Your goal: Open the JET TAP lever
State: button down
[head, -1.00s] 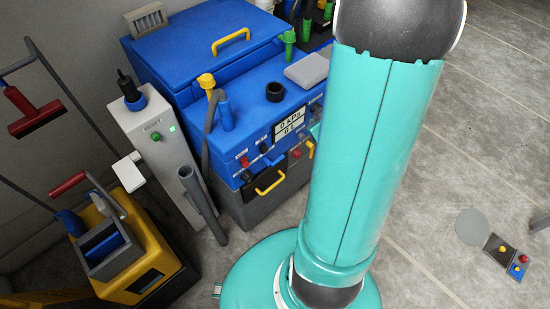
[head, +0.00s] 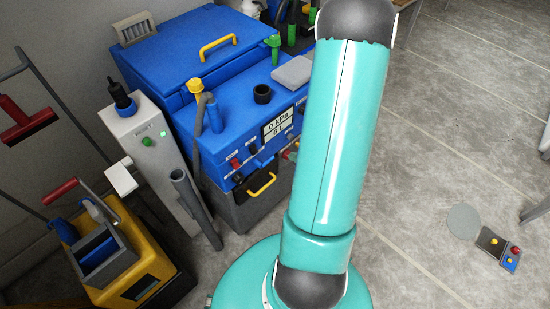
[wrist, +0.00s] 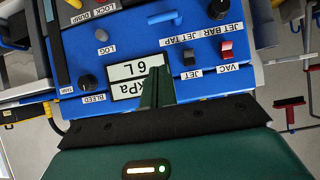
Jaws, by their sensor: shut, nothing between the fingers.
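The blue machine (head: 240,118) stands at the centre left in the head view. In the wrist view its panel (wrist: 205,85) appears upside down. A light blue lever (wrist: 164,17) lies beside the JET TAP label, near the top of that view. A black knob (wrist: 218,9) is beside the JET BAR label. My gripper (wrist: 157,80) is shut and empty, its dark green fingers in front of the lower right of the display (wrist: 135,78). In this view, the lever is above the fingertips and apart from them. My gripper is hidden in the head view.
A black JET switch (wrist: 190,57) and a red VAC switch (wrist: 226,50) are right of the fingers. The BLEED knob (wrist: 89,83) is left. A grey post (head: 145,140) and yellow bucket cart (head: 125,265) stand left of the machine. Floor on the right is largely clear.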

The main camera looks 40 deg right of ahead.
jog(key=s+f+x, duration=0.1)
jog(key=f+x, duration=0.1)
jog(key=x, duration=1.1)
jog(key=shift+s, duration=0.25)
jog(key=shift+a+f, duration=0.1)
